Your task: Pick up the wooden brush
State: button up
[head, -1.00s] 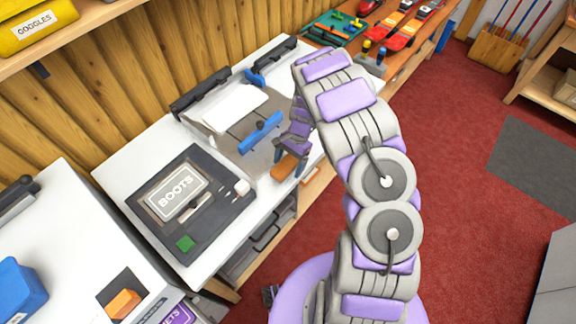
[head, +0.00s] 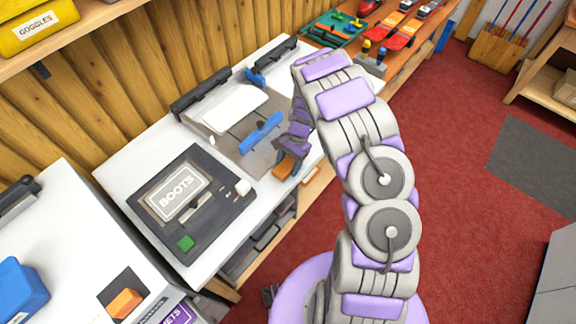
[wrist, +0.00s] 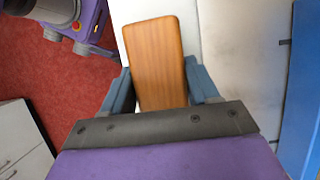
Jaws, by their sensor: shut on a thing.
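The wooden brush shows in the wrist view as a flat brown wood-grained block (wrist: 157,60) with rounded corners, lying between my two blue fingers. In the head view it is a small orange-brown piece (head: 283,168) near the front edge of the white bench. My gripper (head: 291,165) is low over that edge and shut on the brush, with one finger at each side of it in the wrist view (wrist: 160,88). The brush's underside and any bristles are hidden. I cannot tell whether the brush still touches the bench.
A dark machine labelled BOOTS (head: 190,205) stands left of my gripper. Behind the gripper are a blue-handled bar (head: 261,132) and a white pad (head: 235,107) on a grey plate. An orange block (head: 124,303) lies at lower left. Red floor is open at right.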

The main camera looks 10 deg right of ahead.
aim_at(285, 166)
jog(key=shift+a, duration=0.15)
jog(key=shift+r, duration=0.1)
jog(key=shift+r, duration=0.25)
notch_tip(285, 166, up, 4)
jog(key=shift+s+f+p, duration=0.1)
jog(key=shift+f+p, duration=0.05)
jog(key=shift+p, duration=0.35)
jog(key=s+d+p, duration=0.1)
jog(key=s+d, duration=0.2)
jog(key=s, duration=0.4)
jog(key=s+d+r, duration=0.1)
jog(key=s+d, duration=0.2)
jog(key=s, duration=0.4)
jog(key=shift+s+p, duration=0.3)
jog(key=shift+p, duration=0.1)
